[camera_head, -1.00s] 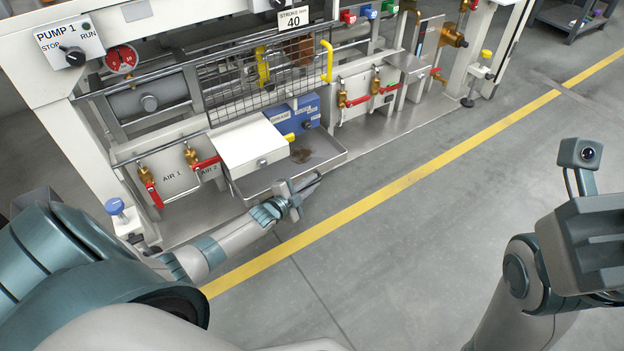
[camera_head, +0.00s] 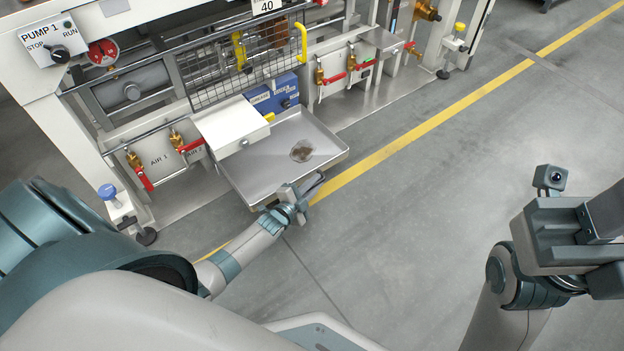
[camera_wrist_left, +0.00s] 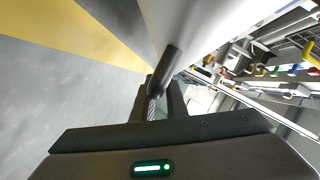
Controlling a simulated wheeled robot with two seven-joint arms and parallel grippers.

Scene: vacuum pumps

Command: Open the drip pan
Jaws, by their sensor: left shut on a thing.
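The drip pan (camera_head: 268,172) is a shallow grey metal tray with a dark stain on its floor. It stands pulled out from under the pump frame, its front reaching close to the yellow floor line. My left gripper (camera_head: 299,194) is at the pan's front edge and is shut on its dark bar handle (camera_wrist_left: 171,64), which shows between the fingers in the left wrist view (camera_wrist_left: 158,100). The back of the pan lies under a white box. My right gripper (camera_head: 560,235) is at the right, away from the pan; its fingertips are not clear.
A white box (camera_head: 231,125) and a blue box (camera_head: 272,97) sit above the pan's back. Red-handled valves (camera_head: 140,172) stand left of it. A blue-topped foot (camera_head: 108,192) is at the left. The floor in front, past the yellow line (camera_head: 432,120), is clear.

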